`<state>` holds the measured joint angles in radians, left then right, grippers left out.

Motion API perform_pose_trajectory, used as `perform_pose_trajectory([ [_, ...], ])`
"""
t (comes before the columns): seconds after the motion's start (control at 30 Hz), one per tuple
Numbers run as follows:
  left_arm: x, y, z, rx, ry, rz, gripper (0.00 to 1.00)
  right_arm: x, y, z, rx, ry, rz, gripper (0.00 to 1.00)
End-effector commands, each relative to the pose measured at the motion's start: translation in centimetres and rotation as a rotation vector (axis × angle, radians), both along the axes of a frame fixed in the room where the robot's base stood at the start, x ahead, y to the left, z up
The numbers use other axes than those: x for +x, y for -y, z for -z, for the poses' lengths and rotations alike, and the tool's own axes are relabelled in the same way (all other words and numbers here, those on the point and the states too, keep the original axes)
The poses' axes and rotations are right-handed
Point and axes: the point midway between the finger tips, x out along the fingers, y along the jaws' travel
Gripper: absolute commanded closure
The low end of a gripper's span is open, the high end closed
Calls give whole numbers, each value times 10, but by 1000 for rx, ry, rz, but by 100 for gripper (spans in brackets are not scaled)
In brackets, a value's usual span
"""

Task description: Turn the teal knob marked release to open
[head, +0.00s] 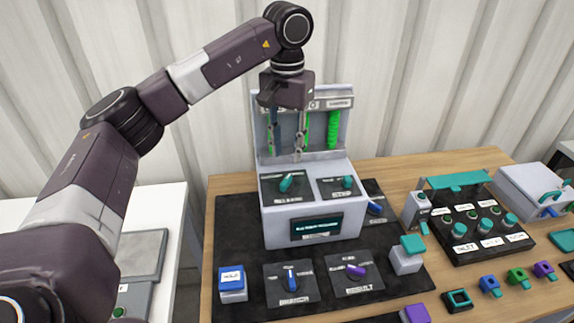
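The teal knob (286,184) marked release sits on a dark square plate at the upper left of the white console's (280,237) sloped face. Its handle is tilted, with its upper end to the right. My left gripper (285,153) points down above and behind this knob, in front of the console's upright back panel. Its fingers look spread apart with nothing between them, and it appears clear of the knob. My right gripper is not in view.
A second teal knob (347,182) sits right of the release knob. A display (317,227) is below. Blue (291,281) and purple (355,270) knobs lie in front on the black mat (235,205). A dark button box (485,250) stands right.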

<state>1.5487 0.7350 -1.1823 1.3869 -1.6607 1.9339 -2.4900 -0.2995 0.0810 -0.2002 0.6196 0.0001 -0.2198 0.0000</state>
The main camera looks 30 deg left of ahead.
Motion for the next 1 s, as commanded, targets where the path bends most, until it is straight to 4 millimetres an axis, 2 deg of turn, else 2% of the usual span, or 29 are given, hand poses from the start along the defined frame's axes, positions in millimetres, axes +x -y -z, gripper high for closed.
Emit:
perform_pose_trajectory([
  [0.1, 0, 0, -22, -1, 2, 0, 72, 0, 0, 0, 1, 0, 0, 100],
  [0.23, 0, 1, -35, -1, 1, 1, 72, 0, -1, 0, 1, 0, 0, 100],
  [0.83, 0, 0, -40, -1, 0, 0, 72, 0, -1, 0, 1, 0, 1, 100],
  [0.93, 0, 0, -48, -1, 0, 1, 72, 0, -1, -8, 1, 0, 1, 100],
  [1.0, 0, 0, -61, -1, 1, 0, 72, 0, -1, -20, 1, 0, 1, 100],
])
